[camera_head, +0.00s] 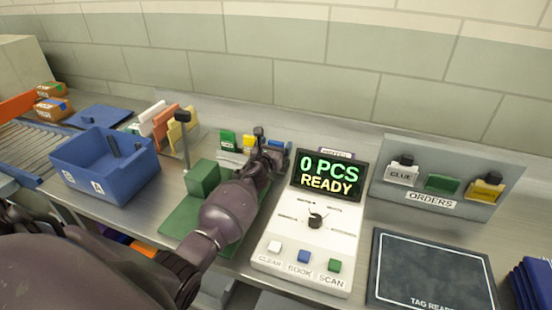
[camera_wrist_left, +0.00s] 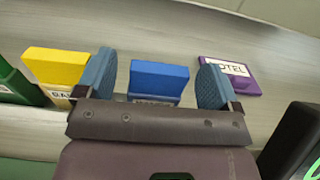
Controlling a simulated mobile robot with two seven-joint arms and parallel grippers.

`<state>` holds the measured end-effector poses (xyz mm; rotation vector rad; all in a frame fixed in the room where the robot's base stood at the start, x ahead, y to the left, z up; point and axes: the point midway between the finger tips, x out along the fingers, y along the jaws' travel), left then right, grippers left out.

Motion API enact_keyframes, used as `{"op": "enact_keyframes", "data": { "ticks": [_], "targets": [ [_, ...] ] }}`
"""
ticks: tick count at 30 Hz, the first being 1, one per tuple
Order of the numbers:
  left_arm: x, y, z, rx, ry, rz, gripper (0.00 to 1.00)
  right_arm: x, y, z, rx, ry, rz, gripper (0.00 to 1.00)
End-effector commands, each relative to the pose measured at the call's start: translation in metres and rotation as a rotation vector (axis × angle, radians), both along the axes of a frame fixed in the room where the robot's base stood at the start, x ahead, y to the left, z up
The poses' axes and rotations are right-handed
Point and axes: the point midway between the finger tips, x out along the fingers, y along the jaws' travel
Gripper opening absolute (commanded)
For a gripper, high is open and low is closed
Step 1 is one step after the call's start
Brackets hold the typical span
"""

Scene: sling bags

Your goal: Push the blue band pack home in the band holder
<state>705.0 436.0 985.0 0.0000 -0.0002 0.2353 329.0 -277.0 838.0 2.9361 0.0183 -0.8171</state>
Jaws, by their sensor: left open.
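The blue band pack (camera_wrist_left: 158,79) stands upright between my left gripper's fingers in the wrist view, with a gap on each side. Its label is mostly hidden by the gripper body. In the head view the blue pack (camera_head: 279,146) shows just right of the gripper. My left gripper (camera_head: 263,140) is open at the row of packs; its two blue-grey fingers (camera_wrist_left: 157,60) are spread in the wrist view. A yellow pack (camera_wrist_left: 56,68) and a green pack (camera_wrist_left: 16,85) stand to the left. The holder's seat is hidden. My right gripper is not in view.
A purple tag reading HOTEL (camera_wrist_left: 230,74) lies close right of the right finger. The counter console (camera_head: 310,220) stands right of my arm, reading 0 PCS READY. A green block (camera_head: 203,178) and a blue bin (camera_head: 105,165) are to the left.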

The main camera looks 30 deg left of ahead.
Motion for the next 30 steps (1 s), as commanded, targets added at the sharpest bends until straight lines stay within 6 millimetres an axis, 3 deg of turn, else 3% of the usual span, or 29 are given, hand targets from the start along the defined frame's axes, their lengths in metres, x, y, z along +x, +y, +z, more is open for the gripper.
{"op": "enact_keyframes", "data": {
  "ticks": [7,18,26,30],
  "targets": [
    [0.001,0.0,0.0,0.0,0.001,0.0,0.87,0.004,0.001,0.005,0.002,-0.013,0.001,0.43],
    [0.001,0.0,0.0,0.0,0.0,0.0,0.33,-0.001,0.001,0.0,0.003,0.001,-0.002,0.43],
    [0.001,0.0,0.002,0.0,0.0,0.0,0.33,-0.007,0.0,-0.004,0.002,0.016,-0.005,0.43],
    [0.001,0.001,0.015,0.003,-0.002,0.0,0.33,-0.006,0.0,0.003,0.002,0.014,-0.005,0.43]
  ]
}}
